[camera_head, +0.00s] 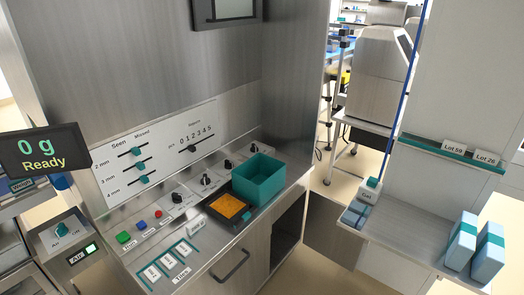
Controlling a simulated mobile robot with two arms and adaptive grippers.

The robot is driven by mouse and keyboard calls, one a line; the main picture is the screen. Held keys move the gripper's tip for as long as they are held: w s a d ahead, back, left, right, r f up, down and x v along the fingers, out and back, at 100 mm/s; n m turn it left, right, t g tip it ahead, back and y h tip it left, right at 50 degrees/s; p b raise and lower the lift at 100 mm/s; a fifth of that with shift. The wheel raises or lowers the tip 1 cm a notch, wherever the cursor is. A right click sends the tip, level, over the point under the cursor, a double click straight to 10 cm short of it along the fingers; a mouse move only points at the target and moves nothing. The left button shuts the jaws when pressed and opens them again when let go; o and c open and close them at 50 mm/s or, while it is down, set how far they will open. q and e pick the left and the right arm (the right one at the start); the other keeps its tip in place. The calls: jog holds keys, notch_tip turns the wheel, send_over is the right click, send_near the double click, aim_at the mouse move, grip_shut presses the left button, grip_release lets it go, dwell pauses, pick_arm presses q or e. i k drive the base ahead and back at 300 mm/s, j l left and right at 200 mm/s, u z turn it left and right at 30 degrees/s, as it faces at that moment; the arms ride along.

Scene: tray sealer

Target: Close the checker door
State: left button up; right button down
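A grey metal door panel (335,228) stands swung out to the right of the machine's front. Beside it, a dark open compartment (287,235) shows in the lower front of the metal machine (160,60). I take this panel to be the checker door; no label on it can be read. The panel's hinge side and lower edge are hard to make out. Neither of my grippers is in view.
A teal bin (258,180) stands on the machine's counter beside an orange pad (229,206) in a black tray. A closed front with a dark handle (230,266) is left of the opening. A shelf (415,232) with blue packs (461,242) stands right of the panel.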

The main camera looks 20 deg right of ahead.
aim_at(322, 234)
jog(key=l, duration=0.45)
jog(key=i+l+z, duration=0.1)
jog(key=l, duration=0.4)
jog(key=i+l, duration=0.1)
jog(key=l, duration=0.35)
